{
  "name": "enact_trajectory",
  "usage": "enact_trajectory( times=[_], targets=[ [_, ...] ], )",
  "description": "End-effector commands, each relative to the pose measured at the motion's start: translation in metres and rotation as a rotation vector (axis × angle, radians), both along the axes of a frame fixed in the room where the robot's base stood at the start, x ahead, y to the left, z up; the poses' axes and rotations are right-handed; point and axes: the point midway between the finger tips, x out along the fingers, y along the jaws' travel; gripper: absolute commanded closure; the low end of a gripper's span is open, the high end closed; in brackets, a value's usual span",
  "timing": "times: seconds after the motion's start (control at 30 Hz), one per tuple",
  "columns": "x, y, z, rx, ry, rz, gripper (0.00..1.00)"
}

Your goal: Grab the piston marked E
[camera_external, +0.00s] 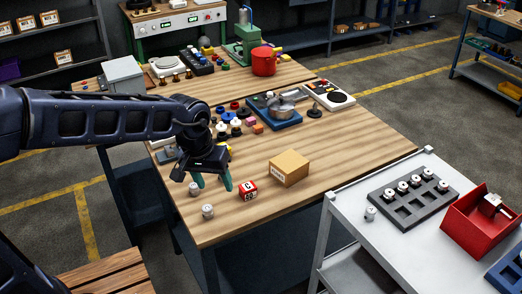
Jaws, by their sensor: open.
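The letter E is not readable on any piston from here. Two small grey pistons, one farther back (194,189) and one nearer (207,211), stand near the wooden table's front left edge. My gripper (213,184) points down with its green-tipped fingers apart and nothing between them. It hangs close by these two pistons; its exact height is hard to tell. Several light pistons (416,181) stand in a dark slotted tray (407,216) on the grey cart. Another piston (370,213) stands on the cart left of the tray.
A red lettered cube (248,190) and a cardboard box (289,168) lie right of my gripper on the wooden table (345,147). A red bin (470,228) holding a light part stands on the cart (345,205). Assorted small parts and a blue fixture (272,111) crowd the table behind.

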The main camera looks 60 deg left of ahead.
Motion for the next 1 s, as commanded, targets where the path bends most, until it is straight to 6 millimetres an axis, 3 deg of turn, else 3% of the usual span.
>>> enact_trajectory(
  times=[0.2, 0.47, 0.8, 1.0],
  targets=[
    [0.027, 0.067, -0.03, -0.043, 0.05, 0.225, 0.42],
    [0.042, 0.152, -0.076, -0.082, 0.104, 0.49, 0.42],
    [0.034, 0.258, -0.146, -0.112, 0.172, 0.813, 0.42],
    [0.026, 0.29, -0.17, -0.118, 0.191, 0.912, 0.42]
  ],
)
